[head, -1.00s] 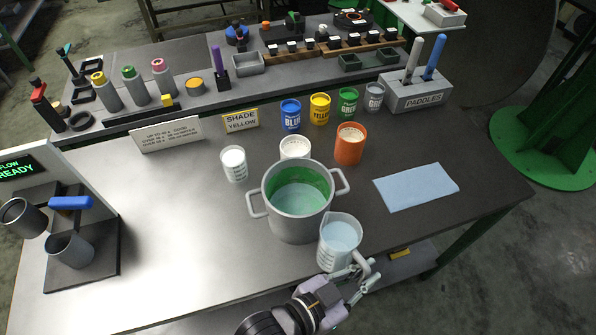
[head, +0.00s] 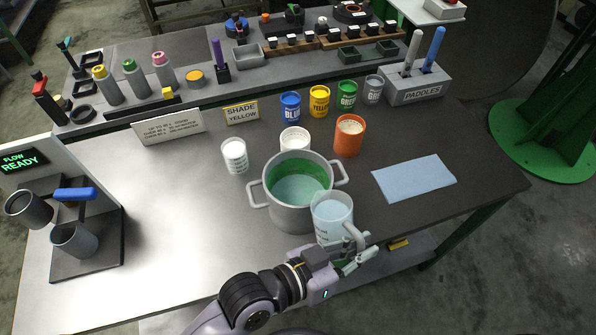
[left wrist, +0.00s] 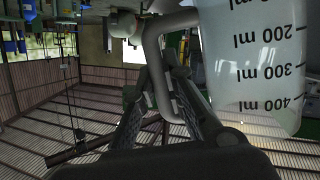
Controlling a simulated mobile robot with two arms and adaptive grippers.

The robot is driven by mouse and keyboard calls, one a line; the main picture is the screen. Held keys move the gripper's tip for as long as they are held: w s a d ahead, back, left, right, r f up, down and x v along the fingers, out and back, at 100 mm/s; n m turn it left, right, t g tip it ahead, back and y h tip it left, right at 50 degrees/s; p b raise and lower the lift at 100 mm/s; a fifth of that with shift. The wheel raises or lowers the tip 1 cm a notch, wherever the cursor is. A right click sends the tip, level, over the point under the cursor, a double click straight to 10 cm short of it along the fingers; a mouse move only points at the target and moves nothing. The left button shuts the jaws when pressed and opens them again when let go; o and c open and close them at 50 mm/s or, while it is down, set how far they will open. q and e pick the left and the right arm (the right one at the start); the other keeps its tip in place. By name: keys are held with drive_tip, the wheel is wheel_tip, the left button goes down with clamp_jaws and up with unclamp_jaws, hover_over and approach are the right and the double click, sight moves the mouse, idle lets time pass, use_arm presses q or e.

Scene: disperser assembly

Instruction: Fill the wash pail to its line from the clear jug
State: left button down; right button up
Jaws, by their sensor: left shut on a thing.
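The wash pail (head: 291,212) is a grey pot with two side handles, standing on the bench. Its inner wall looks green above pale blue-green liquid; I cannot make out a line. The clear jug (head: 332,214) holds pale blue liquid and is close to upright. It is in front of the pail's front right rim and overlaps it in the head view. The jug with its ml marks also shows in the left wrist view (left wrist: 255,60). My left gripper (head: 358,256) is shut on the jug's handle (left wrist: 155,65). My right gripper is out of view.
A white beaker (head: 234,157), a white cup (head: 295,140) and an orange cup (head: 348,138) stand behind the pail. A blue cloth (head: 414,178) lies to the right. A flow stand (head: 85,255) is at the left; the bench between it and the pail is clear.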

sight(358, 233)
use_arm(q)
drive_tip(key=shift+n+h, duration=0.3)
drive_tip(key=shift+n, duration=0.4)
drive_tip(key=r, duration=0.2)
drive_tip(key=w+r+p, duration=0.1)
drive_tip(key=r, duration=0.1)
drive_tip(key=shift+w+a+r, duration=0.1)
drive_tip(key=shift+a, duration=0.3)
drive_tip(key=shift+w+a+r, duration=0.1)
drive_tip(key=shift+w+r, duration=0.2)
drive_tip(key=shift+a+r+p, duration=0.1)
drive_tip(key=shift+r+p, duration=0.2)
drive_tip(key=shift+r, duration=0.1)
drive_tip(key=shift+w+a+r+n+g, duration=0.15)
drive_tip(key=shift+w+r+n+g, duration=0.15)
drive_tip(key=shift+w+r+n, duration=0.1)
drive_tip(key=shift+s+r+p, duration=0.1)
drive_tip(key=shift+r+p, duration=0.2)
drive_tip(key=shift+r, duration=0.05)
drive_tip(key=shift+w+a+r+n+h, duration=0.2)
drive_tip(key=shift+w+r+n+h, duration=0.1)
drive_tip(key=shift+w+r, duration=0.1)
drive_tip(key=shift+r+p, duration=0.3)
drive_tip(key=shift+r, duration=0.05)
drive_tip(key=shift+w+a+n, duration=0.25)
drive_tip(key=shift+w+n, duration=0.05)
drive_tip(key=shift+n, duration=0.1)
drive_tip(key=shift+r, duration=0.15)
